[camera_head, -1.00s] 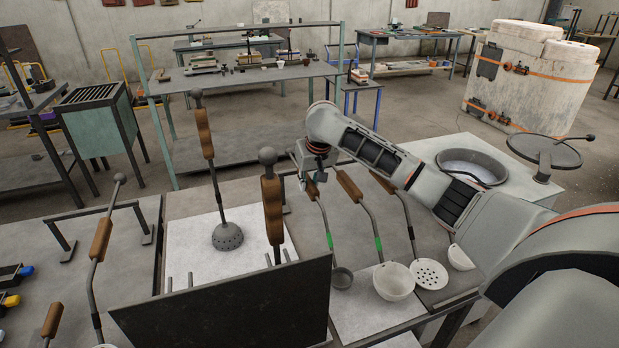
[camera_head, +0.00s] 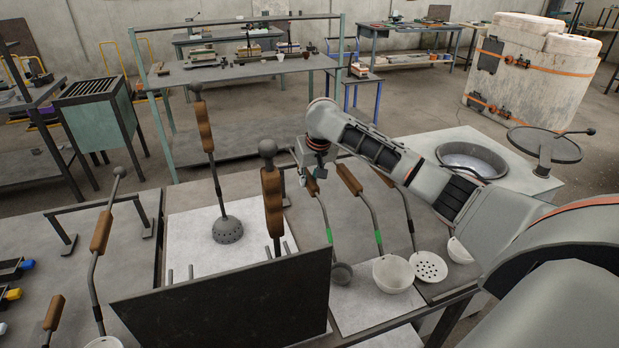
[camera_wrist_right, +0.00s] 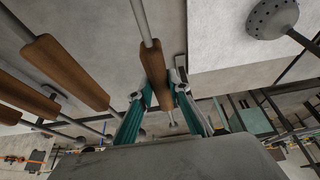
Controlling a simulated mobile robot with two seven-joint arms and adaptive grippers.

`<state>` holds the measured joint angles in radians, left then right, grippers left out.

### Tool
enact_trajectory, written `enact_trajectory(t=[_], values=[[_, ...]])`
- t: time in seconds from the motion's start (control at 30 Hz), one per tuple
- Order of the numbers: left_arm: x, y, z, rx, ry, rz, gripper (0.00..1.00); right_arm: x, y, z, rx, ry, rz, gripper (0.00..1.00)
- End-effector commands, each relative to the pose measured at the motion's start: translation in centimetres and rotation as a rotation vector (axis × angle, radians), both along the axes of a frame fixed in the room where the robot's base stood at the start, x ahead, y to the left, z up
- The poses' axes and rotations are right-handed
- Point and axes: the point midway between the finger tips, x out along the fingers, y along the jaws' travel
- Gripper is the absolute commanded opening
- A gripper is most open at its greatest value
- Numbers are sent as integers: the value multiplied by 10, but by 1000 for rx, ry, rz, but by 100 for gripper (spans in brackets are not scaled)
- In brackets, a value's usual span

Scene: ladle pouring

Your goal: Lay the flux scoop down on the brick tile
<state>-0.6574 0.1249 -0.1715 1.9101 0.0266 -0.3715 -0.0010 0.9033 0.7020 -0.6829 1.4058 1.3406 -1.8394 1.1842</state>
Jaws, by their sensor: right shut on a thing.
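My right gripper (camera_head: 306,180) is at the upper end of a long-handled tool; the arm partly hides it in the head view. In the wrist view its teal fingers (camera_wrist_right: 157,88) are closed around a brown wooden handle (camera_wrist_right: 152,62). This tool, likely the flux scoop, has a thin rod with a green band and a small dark cup (camera_head: 341,273) low over or on the bench. Which surface is the brick tile I cannot tell; a pale slab (camera_head: 352,317) lies under the ladle bowls and another (camera_head: 185,250) lies behind the dark panel. My left gripper is out of view.
Right of the held tool are a white bowl ladle (camera_head: 393,277), a perforated skimmer (camera_head: 429,267) and another ladle (camera_head: 459,250). A dark upright panel (camera_head: 225,308) and a perforated plunger (camera_head: 227,230) stand to the left. A round well (camera_head: 472,162) is behind right.

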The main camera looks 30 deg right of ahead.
Motion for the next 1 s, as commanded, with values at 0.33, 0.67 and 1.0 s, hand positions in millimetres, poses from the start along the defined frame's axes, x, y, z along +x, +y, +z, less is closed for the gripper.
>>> enact_trajectory(t=[0.33,0.67,1.0], values=[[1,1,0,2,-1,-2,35,0,0,0,0,-1,0,37],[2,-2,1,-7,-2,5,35,-5,1,13,-1,-2,1,37],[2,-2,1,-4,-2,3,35,-29,6,76,-4,-5,0,37]])
